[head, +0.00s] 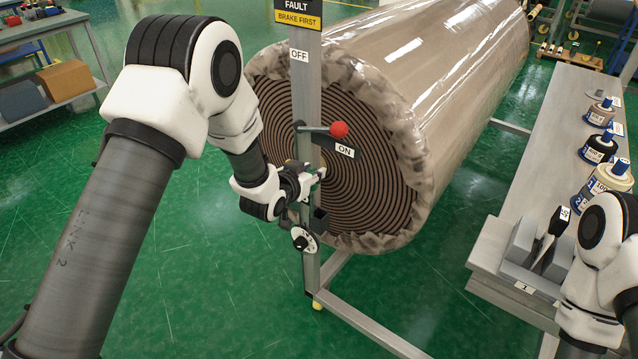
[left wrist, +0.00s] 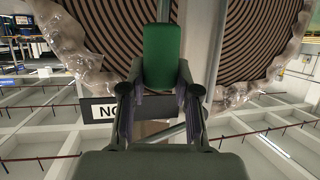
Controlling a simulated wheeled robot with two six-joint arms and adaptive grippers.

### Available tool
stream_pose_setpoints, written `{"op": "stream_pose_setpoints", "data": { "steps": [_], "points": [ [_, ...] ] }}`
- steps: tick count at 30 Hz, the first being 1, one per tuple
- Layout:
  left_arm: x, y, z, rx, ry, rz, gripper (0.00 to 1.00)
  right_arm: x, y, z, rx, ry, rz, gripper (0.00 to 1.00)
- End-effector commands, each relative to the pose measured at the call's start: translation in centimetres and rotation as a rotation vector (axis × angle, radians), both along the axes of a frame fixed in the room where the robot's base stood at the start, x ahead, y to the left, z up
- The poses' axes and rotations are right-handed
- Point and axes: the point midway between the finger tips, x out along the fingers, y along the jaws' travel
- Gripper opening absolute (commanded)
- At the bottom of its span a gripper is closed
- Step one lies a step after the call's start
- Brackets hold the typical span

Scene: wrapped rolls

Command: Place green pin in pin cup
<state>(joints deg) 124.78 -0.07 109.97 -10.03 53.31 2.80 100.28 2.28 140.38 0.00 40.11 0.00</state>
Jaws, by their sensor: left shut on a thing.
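My left gripper (head: 318,174) is in front of the metal post, just below the red-knobbed lever. In the left wrist view its two fingers (left wrist: 162,95) are closed around the green pin (left wrist: 162,55), whose green body stands out beyond the fingertips. In the head view the pin cannot be made out clearly. A small dark open box on the post, seemingly the pin cup (head: 320,221), is just below the left gripper, apart from it. My right arm shows at the lower right, but its gripper is out of frame.
The metal post (head: 306,90) carries a red-knobbed lever (head: 338,130) at the ON label and a dial (head: 304,240) below. A large wrapped roll (head: 430,60) is close behind it. A grey bench (head: 555,125) at the right holds several spools and a grey cradle (head: 520,245).

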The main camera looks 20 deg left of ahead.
Motion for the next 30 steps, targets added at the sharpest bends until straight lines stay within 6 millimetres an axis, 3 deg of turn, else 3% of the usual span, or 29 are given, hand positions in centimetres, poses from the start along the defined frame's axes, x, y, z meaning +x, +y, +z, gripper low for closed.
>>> {"op": "stream_pose_setpoints", "data": {
  "steps": [4,6,12,17,19,29,30],
  "points": [
    [2.8,-1.1,0.2,0.0,-0.002,-0.001,0.0,0.0,0.0,0.9,0.0,0.0,0.0,0.0],
    [2.6,-0.9,-1.4,0.0,0.004,0.0,0.0,0.0,0.0,1.0,0.0,0.0,0.0,0.0],
    [2.6,-0.9,-3.4,0.0,0.001,0.0,0.0,0.0,0.0,1.4,0.0,0.0,0.0,0.0],
    [2.5,-0.9,-6.2,0.0,0.002,0.0,0.0,0.0,0.0,2.2,0.0,0.0,0.0,0.0],
    [2.8,-1.0,-6.6,0.0,-0.001,0.0,0.0,0.0,0.0,2.8,0.0,0.0,0.0,0.0],
    [2.9,-1.0,-7.5,0.0,-0.001,0.001,0.0,0.0,0.0,2.1,0.0,0.0,0.0,0.0],
    [2.9,-1.0,-7.5,0.0,0.0,0.001,0.34,0.0,0.0,2.1,0.0,0.0,0.0,0.0]
  ]
}}
